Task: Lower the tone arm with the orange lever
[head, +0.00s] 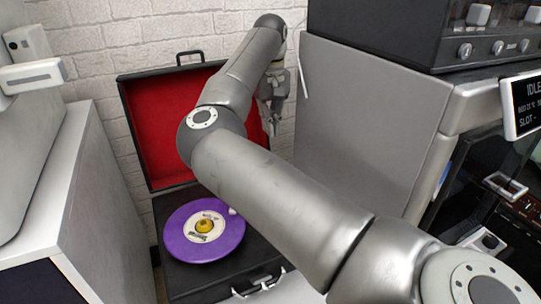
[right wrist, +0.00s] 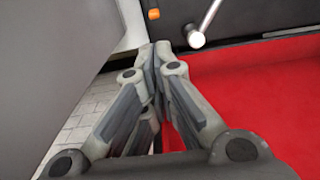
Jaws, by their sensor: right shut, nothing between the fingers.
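The record player is a black suitcase (head: 180,283) with an open, red-lined lid (head: 150,125). A purple record (head: 182,240) with a yellow centre lies on it. The orange lever (right wrist: 153,14) shows small at the top of the right wrist view. Right of it is the tone arm (right wrist: 209,16), a metal tube with a pale round end. In the head view my right arm hides the lever and most of the tone arm. My right gripper (head: 271,112) is shut and empty by the lid's right side; its closed fingertips (right wrist: 155,55) point towards the lever, apart from it.
A grey cabinet (head: 365,120) stands close on the right of the suitcase, with a black device (head: 440,30) on top. A white unit (head: 85,215) stands on the left. A white brick wall (head: 105,50) is behind the lid.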

